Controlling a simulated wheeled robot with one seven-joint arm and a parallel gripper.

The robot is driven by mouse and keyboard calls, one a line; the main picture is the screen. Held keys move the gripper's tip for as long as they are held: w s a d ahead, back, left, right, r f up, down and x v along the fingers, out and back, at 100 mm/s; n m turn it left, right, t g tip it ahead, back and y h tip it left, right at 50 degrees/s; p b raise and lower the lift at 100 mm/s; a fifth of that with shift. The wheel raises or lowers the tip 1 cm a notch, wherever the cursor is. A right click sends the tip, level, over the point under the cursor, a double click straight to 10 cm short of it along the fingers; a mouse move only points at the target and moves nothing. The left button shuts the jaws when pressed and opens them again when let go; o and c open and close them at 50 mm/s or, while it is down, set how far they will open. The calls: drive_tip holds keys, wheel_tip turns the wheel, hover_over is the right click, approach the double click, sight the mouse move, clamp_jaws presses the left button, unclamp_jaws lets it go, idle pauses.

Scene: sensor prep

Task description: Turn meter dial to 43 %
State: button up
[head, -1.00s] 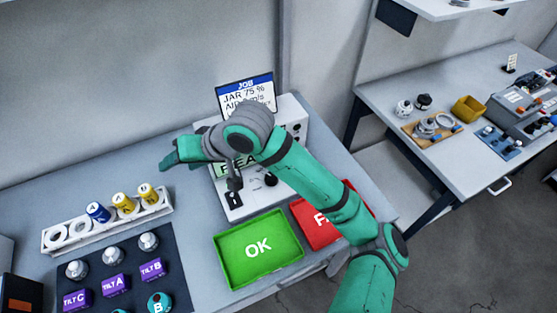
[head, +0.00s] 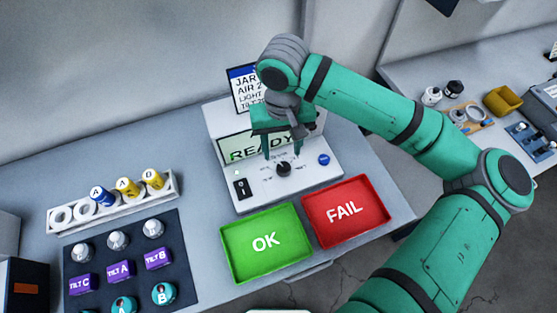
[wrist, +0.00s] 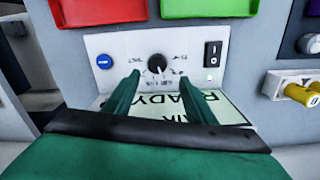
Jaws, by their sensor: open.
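The meter (head: 310,180) is a white box with a sloped panel and a lit display (head: 243,149) reading READY. Its dial is a black round knob (head: 283,169) on the lower panel, also seen in the wrist view (wrist: 157,64) with small markings around it that are too small to read surely. My gripper (head: 281,155) hangs just above the panel, close behind the knob. In the wrist view my two green fingers (wrist: 129,88) are apart, with the knob beyond and between their tips, not gripped. The job card (head: 243,90) behind the meter is partly hidden by my arm.
A blue button (head: 323,159) and a black switch (head: 240,187) flank the dial. A green OK tray (head: 231,268) and red FAIL tray (head: 382,212) lie in front. A white rack (head: 57,229) with jars and a dark mat (head: 185,285) with sensors stand left.

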sight(283, 168)
drive_tip(key=f, duration=0.4)
drive_tip(key=d+f, duration=0.1)
drive_tip(key=f, duration=0.2)
drive_tip(key=shift+s, duration=0.15)
drive_tip(key=shift+a+f, duration=0.25)
drive_tip(key=shift+f, duration=0.4)
drive_tip(key=shift+c, duration=0.3)
